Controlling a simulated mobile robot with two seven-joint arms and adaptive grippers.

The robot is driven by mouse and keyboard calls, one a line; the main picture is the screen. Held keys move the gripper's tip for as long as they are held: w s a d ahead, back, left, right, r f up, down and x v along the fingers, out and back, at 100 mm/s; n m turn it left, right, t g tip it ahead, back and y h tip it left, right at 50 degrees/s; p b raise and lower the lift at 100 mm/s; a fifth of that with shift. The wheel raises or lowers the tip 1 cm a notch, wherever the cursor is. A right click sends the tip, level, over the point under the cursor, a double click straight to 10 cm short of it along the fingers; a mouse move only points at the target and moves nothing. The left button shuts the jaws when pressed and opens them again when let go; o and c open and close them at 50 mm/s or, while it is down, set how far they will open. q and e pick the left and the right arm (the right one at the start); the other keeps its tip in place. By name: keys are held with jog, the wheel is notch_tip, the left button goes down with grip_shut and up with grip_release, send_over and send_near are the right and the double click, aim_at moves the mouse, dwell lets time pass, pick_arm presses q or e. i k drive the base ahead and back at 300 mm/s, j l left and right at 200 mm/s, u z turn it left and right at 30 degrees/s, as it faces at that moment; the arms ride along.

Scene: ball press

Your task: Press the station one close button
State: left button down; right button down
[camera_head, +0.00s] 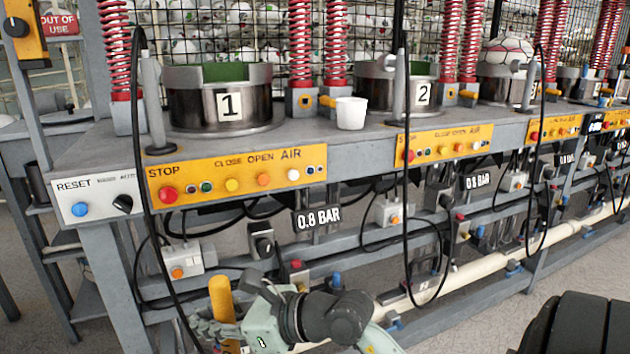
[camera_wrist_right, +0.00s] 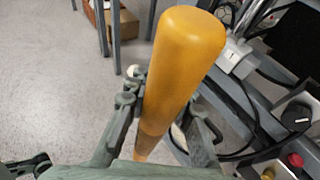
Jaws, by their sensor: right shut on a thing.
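Station one's yellow panel (camera_head: 240,178) is on the front of the bench. Its yellow close button (camera_head: 232,185) sits under the word CLOSE, between small dark green and red buttons on the left and the orange open button (camera_head: 263,180) on the right. My right gripper (camera_head: 218,328) is shut on an orange-yellow rod (camera_head: 221,298), held upright below and in front of the panel, apart from the buttons. In the right wrist view the rod (camera_wrist_right: 185,65) stands between the fingers, with its rounded end free. My left gripper is not in view.
A black cable (camera_head: 140,200) hangs in front of the panel's left end. A red stop button (camera_head: 168,194) and white air button (camera_head: 294,174) share the panel. A white cup (camera_head: 350,113) stands on the bench.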

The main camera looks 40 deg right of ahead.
aim_at(231, 184)
jog(key=i+z, duration=0.1)
jog(key=z, duration=0.3)
jog(key=i+z, duration=0.15)
jog(key=z, duration=0.25)
jog(key=i+z, duration=0.1)
jog(key=z, duration=0.25)
jog(key=i+j, duration=0.3)
jog(key=i, duration=0.05)
